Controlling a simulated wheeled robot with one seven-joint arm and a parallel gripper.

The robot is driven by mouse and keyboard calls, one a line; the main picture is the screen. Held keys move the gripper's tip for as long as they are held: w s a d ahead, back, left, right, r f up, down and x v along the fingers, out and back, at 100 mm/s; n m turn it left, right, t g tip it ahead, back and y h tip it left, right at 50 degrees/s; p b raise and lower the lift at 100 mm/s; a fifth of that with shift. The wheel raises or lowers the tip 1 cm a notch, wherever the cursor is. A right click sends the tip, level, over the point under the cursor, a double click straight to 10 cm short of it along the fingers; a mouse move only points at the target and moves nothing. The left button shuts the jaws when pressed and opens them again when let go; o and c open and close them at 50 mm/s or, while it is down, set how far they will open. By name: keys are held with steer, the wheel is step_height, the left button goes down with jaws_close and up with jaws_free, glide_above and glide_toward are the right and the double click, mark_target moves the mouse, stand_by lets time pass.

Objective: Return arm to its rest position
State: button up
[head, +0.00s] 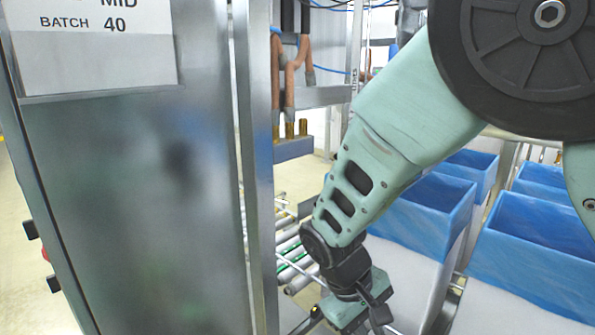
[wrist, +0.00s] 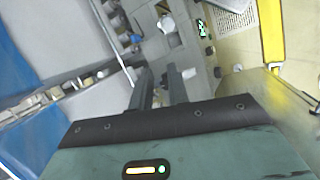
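My pale green arm reaches down through the middle of the head view. My gripper (head: 352,310) is at its lower end, near the bottom edge of that view, in front of a roller conveyor. In the wrist view my gripper's two dark fingers (wrist: 160,84) stand apart with a narrow gap, and nothing shows between them. The fingertips are partly hidden in the head view.
A large metal cabinet panel (head: 135,200) with a paper sign (head: 95,45) stands left of my arm. Blue-lined boxes (head: 535,245) stand at the right. The roller conveyor (head: 290,255) lies behind my gripper. A yellow post (wrist: 271,35) shows in the wrist view.

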steer(key=s+d+r+y+b, duration=0.1)
steer(key=s+r+y, duration=0.1)
steer(key=s, duration=0.6)
steer(key=s+r+n+y+b, duration=0.1)
steer(key=s+r+y+b, duration=0.1)
steer(key=s, duration=0.6)
steer(key=shift+s+d+r+t+y, duration=0.35)
steer(key=shift+d+r+t+y, duration=0.05)
steer(key=shift+r, duration=0.4)
